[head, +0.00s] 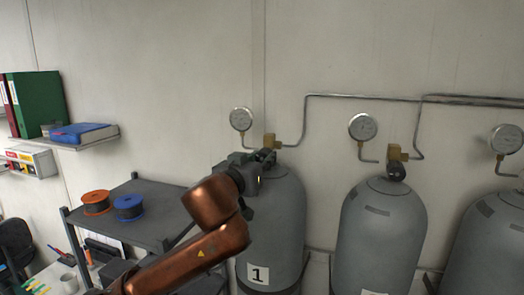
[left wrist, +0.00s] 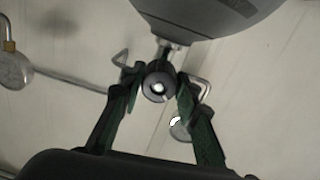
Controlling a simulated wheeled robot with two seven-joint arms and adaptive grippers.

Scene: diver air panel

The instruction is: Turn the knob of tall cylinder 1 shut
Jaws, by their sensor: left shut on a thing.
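Tall cylinder 1 (head: 277,215) is grey, with a white label marked 1, and stands against the wall at the middle of the head view. Its body also shows at the top of the left wrist view (left wrist: 215,15). Its knob (left wrist: 158,87) is a round dark piece with a bright centre. My left gripper (left wrist: 157,90) is shut on the knob, with one finger on each side of it. In the head view my left gripper (head: 262,160) is at the cylinder's top, and it hides most of the knob. A brass valve block (head: 270,141) shows just above. My right gripper is not in view.
A pressure gauge (head: 241,119) and metal pipes (head: 350,97) are on the wall close by. A second cylinder (head: 382,235) and a third (head: 490,245) stand to the right. A dark rack (head: 155,215) with an orange spool (head: 96,202) and a blue spool (head: 129,207) stands left.

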